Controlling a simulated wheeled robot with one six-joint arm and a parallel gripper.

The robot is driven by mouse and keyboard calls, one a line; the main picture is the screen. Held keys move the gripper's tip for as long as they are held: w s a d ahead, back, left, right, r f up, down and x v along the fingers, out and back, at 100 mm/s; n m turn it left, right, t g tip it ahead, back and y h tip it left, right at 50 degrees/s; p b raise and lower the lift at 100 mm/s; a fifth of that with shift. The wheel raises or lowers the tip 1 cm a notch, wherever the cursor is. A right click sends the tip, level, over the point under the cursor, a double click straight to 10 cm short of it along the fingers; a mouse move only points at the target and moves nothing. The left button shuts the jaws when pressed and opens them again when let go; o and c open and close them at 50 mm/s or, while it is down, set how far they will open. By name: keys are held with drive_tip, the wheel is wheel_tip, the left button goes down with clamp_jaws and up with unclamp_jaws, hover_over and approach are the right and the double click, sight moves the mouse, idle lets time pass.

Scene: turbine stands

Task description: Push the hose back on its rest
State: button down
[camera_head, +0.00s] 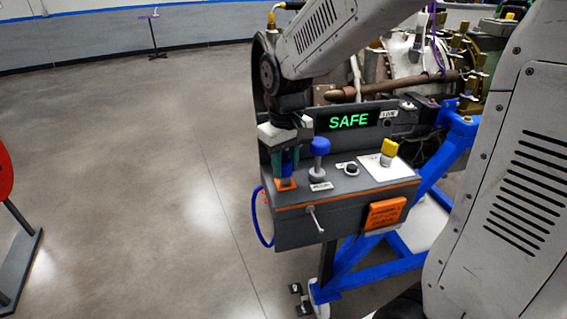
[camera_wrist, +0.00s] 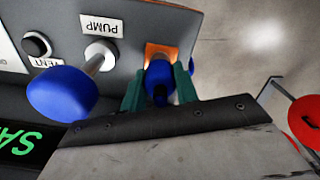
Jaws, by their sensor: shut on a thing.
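The hose (camera_head: 262,222) is a blue loop hanging at the left side of the grey control box. Its blue end (camera_wrist: 158,78) is between the teal fingers of my gripper (camera_head: 287,166), which is shut on it. In the head view the gripper points down over the box's left corner. The orange rest (camera_head: 286,184) is a small square just below the fingertips; it also shows behind the blue end in the wrist view (camera_wrist: 160,50). The fingers hide much of the hose end, and I cannot tell how deep it sits in the rest.
On the control box (camera_head: 325,200), a blue pump knob (camera_head: 319,147) stands close right of my gripper. A vent button (camera_head: 351,169), yellow switch (camera_head: 389,150), orange guard (camera_head: 385,213) and a "SAFE" display (camera_head: 348,121) are further right.

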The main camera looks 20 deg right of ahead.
sight(285, 160)
drive_tip(key=shift+s+f, duration=0.2)
drive_tip(key=shift+f, duration=0.3)
drive_tip(key=c, duration=1.2)
unclamp_jaws()
drive_tip(key=shift+w+f, duration=0.1)
drive_tip(key=shift+c, duration=0.2)
drive_tip(key=shift+o, duration=1.2)
drive_tip(key=shift+w, duration=0.1)
drive_tip(key=shift+o, duration=0.8)
drive_tip(key=shift+r, duration=0.2)
drive_tip(key=shift+r, duration=3.55)
